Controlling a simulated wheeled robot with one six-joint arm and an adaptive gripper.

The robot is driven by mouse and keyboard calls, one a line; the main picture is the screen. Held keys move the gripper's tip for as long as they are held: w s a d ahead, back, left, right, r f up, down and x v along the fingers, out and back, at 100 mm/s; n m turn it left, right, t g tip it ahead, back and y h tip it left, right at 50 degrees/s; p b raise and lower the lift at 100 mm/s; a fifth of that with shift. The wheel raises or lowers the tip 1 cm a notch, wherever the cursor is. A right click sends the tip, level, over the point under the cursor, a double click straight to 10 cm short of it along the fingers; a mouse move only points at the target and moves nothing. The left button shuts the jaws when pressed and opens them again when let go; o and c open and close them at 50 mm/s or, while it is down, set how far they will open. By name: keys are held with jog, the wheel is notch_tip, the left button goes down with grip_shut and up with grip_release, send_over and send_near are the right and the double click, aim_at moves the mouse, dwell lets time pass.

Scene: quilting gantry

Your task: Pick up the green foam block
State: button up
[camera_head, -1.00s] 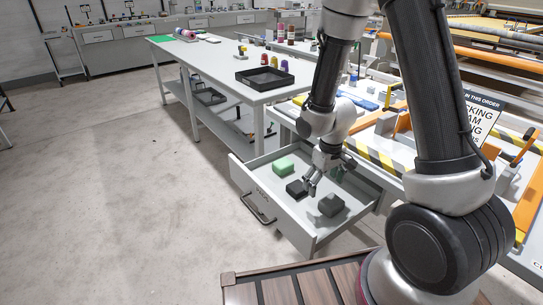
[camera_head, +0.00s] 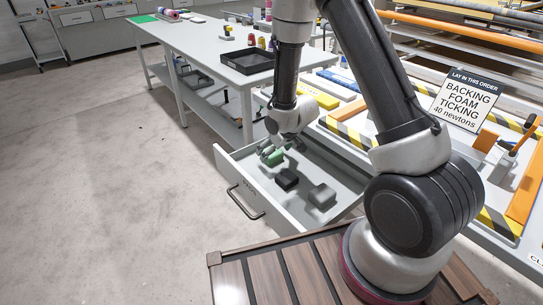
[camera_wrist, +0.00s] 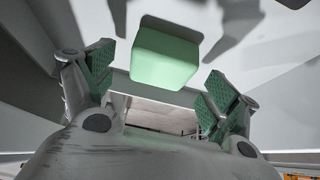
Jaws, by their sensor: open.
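The green foam block (camera_head: 275,158) lies in the open drawer (camera_head: 237,181), near its far left part. In the wrist view, the block (camera_wrist: 165,57) shows as a pale green box between and slightly beyond my two fingers. My gripper (camera_wrist: 160,78) is open, with a green ribbed pad on each finger. Clear gaps show between the pads and the block in that view. In the head view, my gripper (camera_head: 269,150) is low over the drawer at the block and partly hides it.
A workbench with a black tray (camera_head: 247,60) stands behind. A sign (camera_head: 467,95) stands on the right-hand bench.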

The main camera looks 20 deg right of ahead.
jog(key=shift+x, duration=1.2)
jog(key=c, duration=0.8)
jog(key=shift+r, duration=0.1)
notch_tip(320, 180, up, 10)
jog(key=shift+f, duration=0.1)
